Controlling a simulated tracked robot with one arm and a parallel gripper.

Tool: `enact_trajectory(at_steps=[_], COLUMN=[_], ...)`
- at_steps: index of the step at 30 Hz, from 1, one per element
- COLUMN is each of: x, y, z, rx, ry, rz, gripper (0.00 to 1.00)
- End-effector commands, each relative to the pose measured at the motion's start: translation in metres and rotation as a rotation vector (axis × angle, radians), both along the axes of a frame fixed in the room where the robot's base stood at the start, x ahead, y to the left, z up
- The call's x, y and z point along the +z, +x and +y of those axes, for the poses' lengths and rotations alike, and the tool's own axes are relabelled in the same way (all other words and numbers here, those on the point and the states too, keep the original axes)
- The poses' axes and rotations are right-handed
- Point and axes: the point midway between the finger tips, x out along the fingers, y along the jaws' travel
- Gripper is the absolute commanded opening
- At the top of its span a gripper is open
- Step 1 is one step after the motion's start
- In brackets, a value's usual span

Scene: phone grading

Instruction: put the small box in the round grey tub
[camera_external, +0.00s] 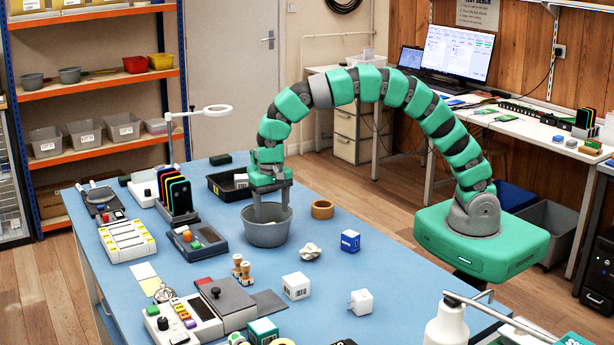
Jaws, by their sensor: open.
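The round grey tub (267,233) stands on the blue table near its middle. My gripper (271,212) points down over the tub, with its fingers apart and their tips at or below the rim. The inside of the tub is mostly hidden, so I cannot tell whether anything lies in it. Several small boxes are on the table: a blue one (350,241) to the right of the tub, a white one with a printed label (296,286) in front of it, and a green and white one (262,331) at the front. I cannot tell which is the task's small box.
A black tray (222,187) stands just behind the tub, and a brown tape ring (322,209) lies to its right. Crumpled paper (310,251), a white plug cube (361,302) and wooden stamps (241,268) are in front. A phone rack (176,198) stands at left.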

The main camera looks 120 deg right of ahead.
Motion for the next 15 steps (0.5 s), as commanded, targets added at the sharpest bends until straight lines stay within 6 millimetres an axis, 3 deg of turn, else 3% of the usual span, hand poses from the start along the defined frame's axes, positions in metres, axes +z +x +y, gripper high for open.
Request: enact_trajectory(at_steps=[1,6,15], x=[0.014,0.046,0.076], y=[0.001,0.001,0.001], z=[0.0,0.0,0.0], rx=[0.001,0.001,0.001], ry=[-0.002,-0.002,-0.001], rz=[-0.004,-0.003,-0.002], gripper=[0.67,0.67,0.67])
